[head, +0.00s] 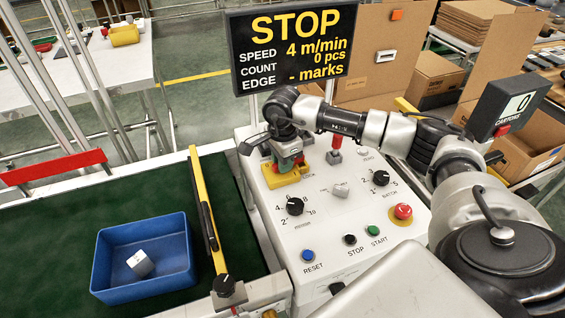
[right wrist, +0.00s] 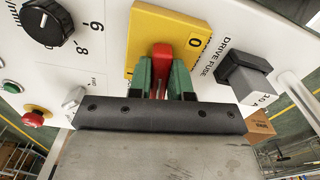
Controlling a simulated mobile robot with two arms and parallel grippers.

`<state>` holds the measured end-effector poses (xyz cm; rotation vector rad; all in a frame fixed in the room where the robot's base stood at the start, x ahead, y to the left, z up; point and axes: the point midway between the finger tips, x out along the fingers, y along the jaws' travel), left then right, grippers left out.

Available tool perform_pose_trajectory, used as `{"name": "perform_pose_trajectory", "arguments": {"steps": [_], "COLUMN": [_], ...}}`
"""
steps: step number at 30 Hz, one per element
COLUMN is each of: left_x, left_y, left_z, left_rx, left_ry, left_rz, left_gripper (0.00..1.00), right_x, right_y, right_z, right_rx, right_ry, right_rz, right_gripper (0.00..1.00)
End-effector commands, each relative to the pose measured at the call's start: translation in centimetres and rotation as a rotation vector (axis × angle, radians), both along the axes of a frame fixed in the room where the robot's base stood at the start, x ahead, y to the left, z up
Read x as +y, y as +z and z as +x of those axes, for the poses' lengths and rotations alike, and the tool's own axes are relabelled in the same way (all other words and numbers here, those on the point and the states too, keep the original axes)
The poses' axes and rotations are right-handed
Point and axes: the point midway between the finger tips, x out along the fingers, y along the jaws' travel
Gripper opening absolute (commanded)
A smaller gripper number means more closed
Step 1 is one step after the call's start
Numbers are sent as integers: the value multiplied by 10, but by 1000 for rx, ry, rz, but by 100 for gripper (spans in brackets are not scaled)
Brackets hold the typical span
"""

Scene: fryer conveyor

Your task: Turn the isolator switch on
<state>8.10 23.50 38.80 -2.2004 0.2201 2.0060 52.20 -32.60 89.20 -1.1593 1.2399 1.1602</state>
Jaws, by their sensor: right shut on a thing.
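The isolator switch shows in the right wrist view as a yellow plate (right wrist: 145,35) with a red handle (right wrist: 162,55). A "0" is printed on the plate beside the handle. My right gripper (right wrist: 162,78) has its green fingers on either side of the red handle and is shut on it. In the head view the yellow plate (head: 285,178) is at the back left of the white control panel, under my right gripper (head: 287,160), which mostly hides the handle. My left gripper is not in view.
A drive fuse block (right wrist: 245,75) stands close beside the switch. Knobs (head: 295,206), a red emergency button (head: 403,211) and START (head: 372,231) are on the panel. The display (head: 290,45) reads STOP. A blue bin (head: 113,284) holding a pale cube sits on the green belt.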

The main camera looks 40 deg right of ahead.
Motion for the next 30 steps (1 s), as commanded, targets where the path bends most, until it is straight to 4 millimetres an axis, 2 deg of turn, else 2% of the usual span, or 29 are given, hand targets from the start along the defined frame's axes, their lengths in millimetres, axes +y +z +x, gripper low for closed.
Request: {"name": "perform_pose_trajectory", "arguments": {"steps": [10, 27, 28, 30], "left_x": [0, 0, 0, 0], "left_y": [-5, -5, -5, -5], "left_z": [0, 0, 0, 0], "left_rx": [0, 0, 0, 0], "left_ry": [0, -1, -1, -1], "left_rz": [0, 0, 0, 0], "left_gripper": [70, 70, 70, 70], "right_x": [-1, -1, -1, -1], "right_y": [1, 1, 1, 1], "right_z": [0, 0, 0, 0], "right_rx": [-3, -3, -3, -3], "right_ry": [-155, -189, -189, -188], "right_rz": [-1, -1, -1, -1], "right_gripper": [0, 0, 21, 31]}}
